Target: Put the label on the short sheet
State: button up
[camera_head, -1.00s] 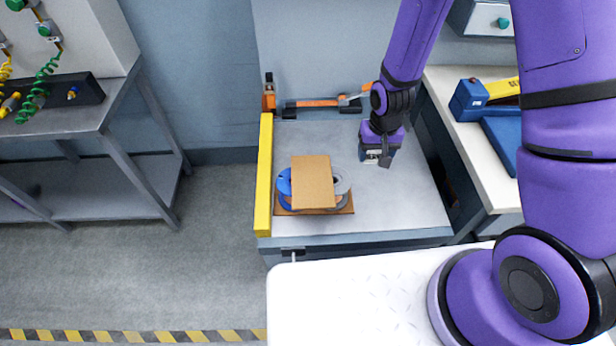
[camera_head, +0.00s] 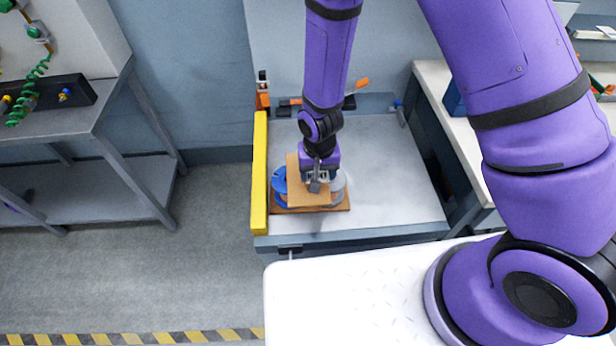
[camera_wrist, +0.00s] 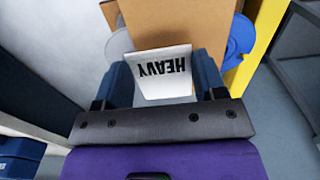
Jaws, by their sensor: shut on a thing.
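My gripper (camera_head: 317,186) is shut on a white label (camera_wrist: 163,72) with the black word HEAVY, upside down in the wrist view. The label sits between the two dark blue fingers, its far edge overlapping a brown sheet in that view. This upper brown sheet (camera_head: 300,190) lies over a blue pulley (camera_head: 279,187) and a grey pulley (camera_head: 338,188); it also fills the top of the wrist view (camera_wrist: 178,20). A second brown sheet (camera_head: 342,206) lies beneath the pulleys. I cannot tell whether the label touches the upper sheet. My gripper hides part of that sheet.
The stack stands on a grey table (camera_head: 395,190). A yellow bar (camera_head: 260,170) runs along its left edge, close to the blue pulley. Orange and black clamp parts (camera_head: 263,95) stand at the back. The table's right side is clear.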

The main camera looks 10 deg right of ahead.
aim_at(308, 175)
jog(key=shift+w+a+f, duration=0.1)
jog(key=shift+w+a, duration=0.2)
jog(key=shift+a, duration=0.3)
jog(key=shift+w+a+f, duration=0.1)
jog(key=shift+w+a, duration=0.15)
jog(key=shift+a, duration=0.35)
jog(key=shift+f, duration=1.65)
jog(key=o, duration=0.9)
jog(key=shift+f, duration=0.15)
